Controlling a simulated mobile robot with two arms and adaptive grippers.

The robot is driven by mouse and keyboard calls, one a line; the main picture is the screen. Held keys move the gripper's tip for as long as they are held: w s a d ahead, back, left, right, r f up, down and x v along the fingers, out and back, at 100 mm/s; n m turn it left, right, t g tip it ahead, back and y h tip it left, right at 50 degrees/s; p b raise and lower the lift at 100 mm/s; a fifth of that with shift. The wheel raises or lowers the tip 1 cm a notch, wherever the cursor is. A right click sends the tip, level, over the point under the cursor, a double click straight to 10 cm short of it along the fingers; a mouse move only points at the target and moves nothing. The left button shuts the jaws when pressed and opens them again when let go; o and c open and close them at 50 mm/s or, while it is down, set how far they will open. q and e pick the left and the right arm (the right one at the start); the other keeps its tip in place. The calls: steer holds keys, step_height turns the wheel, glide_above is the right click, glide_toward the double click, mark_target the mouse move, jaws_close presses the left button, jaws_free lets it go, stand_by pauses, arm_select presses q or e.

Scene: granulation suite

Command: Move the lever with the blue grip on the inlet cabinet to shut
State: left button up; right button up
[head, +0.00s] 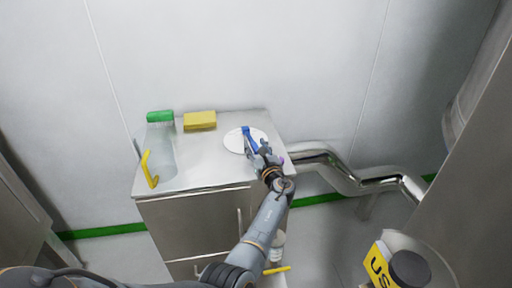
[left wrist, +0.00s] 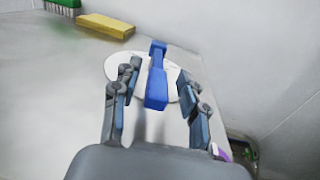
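The lever with the blue grip (head: 246,131) stands on a white round plate (head: 232,141) on top of the steel inlet cabinet (head: 205,165). In the left wrist view the blue grip (left wrist: 157,88) lies between the two fingers, with a gap on both sides. My left gripper (head: 259,151) is over the right part of the cabinet top, close at the near side of the grip, and is open. It also shows in the left wrist view (left wrist: 157,82). The lever's lower part and any position marks cannot be made out. My right gripper is not in view.
A yellow block (head: 200,121), a green-topped item (head: 160,116) and a yellow handle (head: 149,169) are on the cabinet top, left of the lever. The wall is close behind. Steel pipes (head: 345,168) run to the right. A dark-capped yellow-labelled container (head: 409,268) is at lower right.

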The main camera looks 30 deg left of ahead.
arm_select(q)
step_height(320, 180, up, 10)
stand_by(0.6)
